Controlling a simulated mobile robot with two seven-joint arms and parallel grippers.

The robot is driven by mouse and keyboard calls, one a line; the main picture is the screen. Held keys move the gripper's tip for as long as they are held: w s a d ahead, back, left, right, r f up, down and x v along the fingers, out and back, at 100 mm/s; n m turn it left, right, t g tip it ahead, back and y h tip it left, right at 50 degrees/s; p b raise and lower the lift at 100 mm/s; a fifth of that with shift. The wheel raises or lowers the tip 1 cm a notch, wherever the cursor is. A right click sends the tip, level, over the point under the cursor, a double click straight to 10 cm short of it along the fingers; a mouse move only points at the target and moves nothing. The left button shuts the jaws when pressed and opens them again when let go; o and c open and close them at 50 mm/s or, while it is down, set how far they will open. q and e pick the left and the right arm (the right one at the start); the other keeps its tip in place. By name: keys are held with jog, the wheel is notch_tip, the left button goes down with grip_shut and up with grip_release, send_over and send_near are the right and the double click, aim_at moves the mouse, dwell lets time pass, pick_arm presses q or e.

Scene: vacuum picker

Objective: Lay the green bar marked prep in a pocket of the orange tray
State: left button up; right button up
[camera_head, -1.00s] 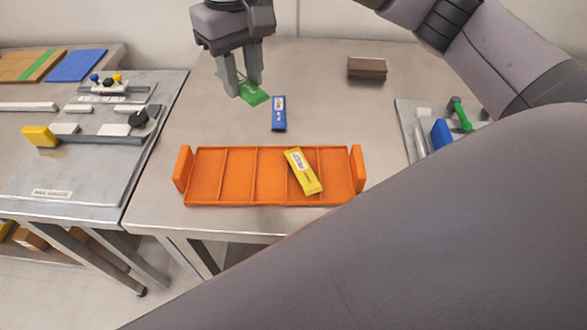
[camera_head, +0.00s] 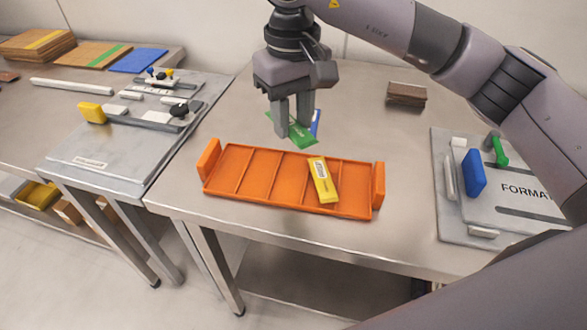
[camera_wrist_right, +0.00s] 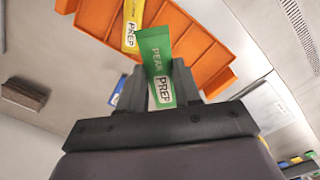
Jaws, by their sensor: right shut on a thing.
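The green bar (camera_head: 301,139) is held between the fingers of my right gripper (camera_head: 292,132), behind the orange tray in the head view. In the right wrist view the green bar (camera_wrist_right: 156,60) shows the words PEAR and PREP between the fingers (camera_wrist_right: 157,88). The orange tray (camera_head: 224,178) lies on the table with a row of pockets and raised ends. A yellow bar (camera_head: 322,182) marked PREP lies aslant in it, right of the middle. A blue bar (camera_head: 316,122) is partly hidden behind my right gripper. My left gripper is not in view.
A brown block (camera_head: 406,95) lies at the back right. A grey plate (camera_head: 500,190) with blue and green parts stands right of the tray. A second fixture (camera_head: 105,160) is on the left table. The left pockets are empty.

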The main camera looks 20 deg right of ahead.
send_over(294, 181)
notch_tip(294, 181, down, 7)
jog(key=shift+a+r, duration=0.1)
jog(key=shift+f, duration=2.35)
jog(key=o, duration=1)
notch_tip(294, 181, up, 12)
jog(key=shift+r, duration=0.1)
